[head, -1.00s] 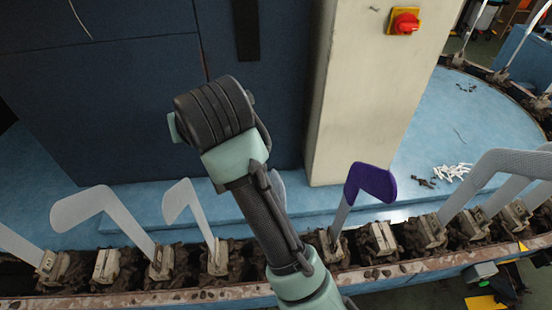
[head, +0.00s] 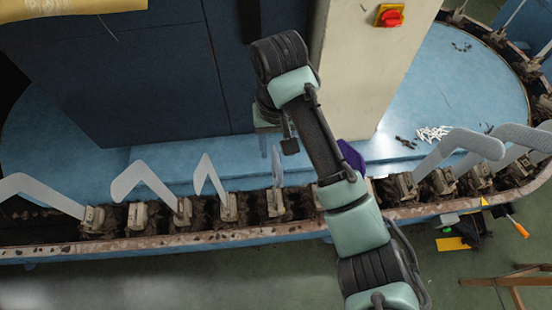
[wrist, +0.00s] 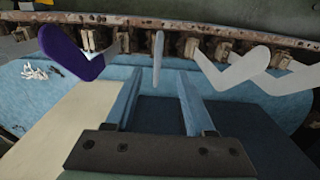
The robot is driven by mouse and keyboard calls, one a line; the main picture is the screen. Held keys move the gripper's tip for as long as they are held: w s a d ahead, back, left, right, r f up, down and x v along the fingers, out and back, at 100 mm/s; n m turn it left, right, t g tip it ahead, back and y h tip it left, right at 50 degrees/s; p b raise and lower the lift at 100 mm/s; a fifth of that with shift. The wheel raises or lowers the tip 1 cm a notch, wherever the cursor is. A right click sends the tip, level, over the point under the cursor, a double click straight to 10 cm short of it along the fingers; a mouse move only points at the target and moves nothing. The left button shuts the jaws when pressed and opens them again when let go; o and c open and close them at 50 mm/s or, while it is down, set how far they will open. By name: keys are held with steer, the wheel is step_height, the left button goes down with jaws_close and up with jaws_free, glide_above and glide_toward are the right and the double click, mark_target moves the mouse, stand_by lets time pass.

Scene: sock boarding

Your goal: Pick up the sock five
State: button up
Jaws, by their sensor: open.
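A purple sock (head: 351,158) is on one of the foot-shaped boards along the conveyor. In the head view my arm hides most of it. In the wrist view the purple sock (wrist: 68,55) stands at upper left, to the left of my gripper and apart from it. No number shows, so I cannot tell if it is sock five. My gripper (wrist: 158,76) is open and empty. A thin grey board (wrist: 158,52), seen edge-on, stands beyond the gap between its fingers. In the head view my fingertips are hard to make out.
Several bare grey boards (head: 142,179) rise from clamps along the brown conveyor rim (head: 150,241). A dark blue cabinet (head: 150,80) and a cream pillar (head: 365,70) with a red switch stand behind. Small white pieces (head: 432,134) lie on the blue platform.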

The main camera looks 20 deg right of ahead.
mark_target(278, 163)
step_height(278, 163, down, 6)
steer(key=shift+f+b, duration=0.1)
steer(key=shift+b, duration=0.95)
steer(key=shift+d+f+p, duration=0.1)
steer(key=shift+f+p, duration=0.3)
steer(key=shift+p, duration=0.05)
steer(key=shift+w+d+f+p, duration=0.1)
steer(key=shift+f+p, duration=0.25)
steer(key=shift+f, duration=0.8)
steer(key=shift+w+d+f+p, duration=0.1)
steer(key=shift+f+p, duration=0.25)
steer(key=shift+f, duration=0.75)
jaws_close()
